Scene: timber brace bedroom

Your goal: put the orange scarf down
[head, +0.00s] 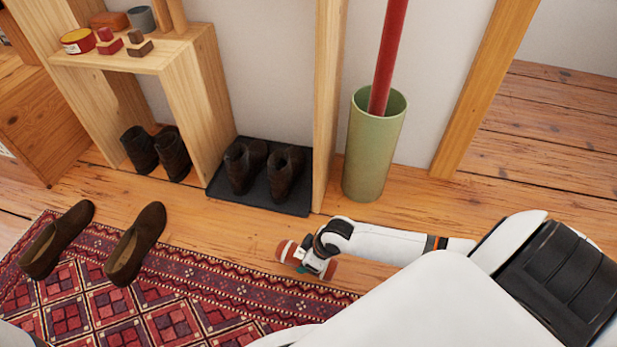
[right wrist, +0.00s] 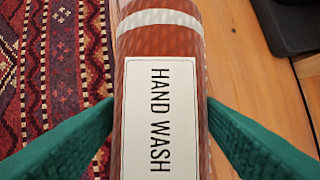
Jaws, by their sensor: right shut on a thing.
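The orange scarf (right wrist: 160,42) is a rust-orange roll with a white band and a white label reading HAND WASH. In the head view the scarf (head: 286,251) shows as orange ends on both sides of my right gripper (head: 308,268). In the right wrist view the green fingers of my right gripper (right wrist: 160,108) are shut on the roll, one on each side. The scarf is over the border between the patterned rug and the wooden floor; I cannot tell whether it touches them. My left gripper is not in view.
The rug (head: 200,290) holds a pair of brown slip-on shoes (head: 135,245) at left. A black tray (head: 262,195) with dark boots lies behind. A green umbrella stand (head: 373,150) with a red pole stands at centre right. A wooden shelf (head: 175,55) is back left.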

